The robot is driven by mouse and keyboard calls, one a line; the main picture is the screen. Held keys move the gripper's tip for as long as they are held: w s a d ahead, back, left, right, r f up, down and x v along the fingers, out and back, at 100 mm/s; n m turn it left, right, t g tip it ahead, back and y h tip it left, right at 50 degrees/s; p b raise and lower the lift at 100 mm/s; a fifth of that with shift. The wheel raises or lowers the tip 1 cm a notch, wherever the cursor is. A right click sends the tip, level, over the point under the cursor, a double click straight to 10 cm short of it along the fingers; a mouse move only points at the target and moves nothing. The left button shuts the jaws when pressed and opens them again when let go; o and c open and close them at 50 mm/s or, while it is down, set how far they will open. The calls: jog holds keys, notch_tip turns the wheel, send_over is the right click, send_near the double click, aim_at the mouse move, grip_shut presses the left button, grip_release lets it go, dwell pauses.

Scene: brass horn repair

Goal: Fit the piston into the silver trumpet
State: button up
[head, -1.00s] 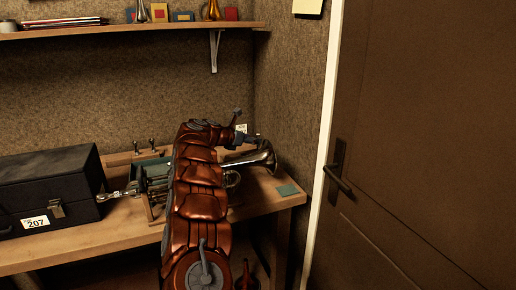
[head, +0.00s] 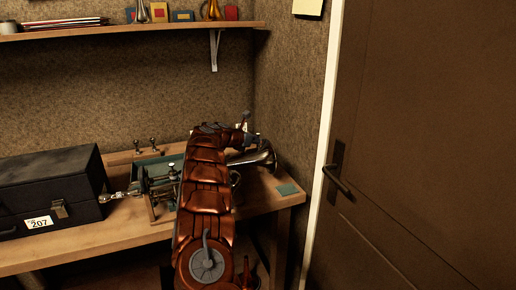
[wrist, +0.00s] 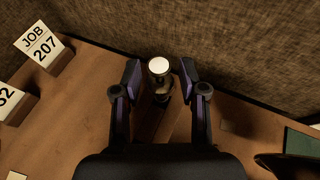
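The silver trumpet (head: 258,158) lies across the bench in a wooden cradle (head: 151,209). Its bell points right, its thin end points left, and my arm hides its middle. In the wrist view, my gripper (wrist: 160,72) is open, its two dark fingers on either side of an upright cylinder (wrist: 159,67) with a pale round top. This looks like the piston, but its lower part is dark and hard to make out. Gaps show between it and both fingers. In the head view my arm mostly hides the gripper.
A JOB 207 card (wrist: 43,46) and another card (wrist: 13,104) stand left of the gripper. The back wall (wrist: 230,50) is close. A green pad (head: 288,190) lies at the bench's right end. A black case (head: 50,190) fills the left.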

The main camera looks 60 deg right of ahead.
grip_shut()
jog(key=shift+r, duration=0.15)
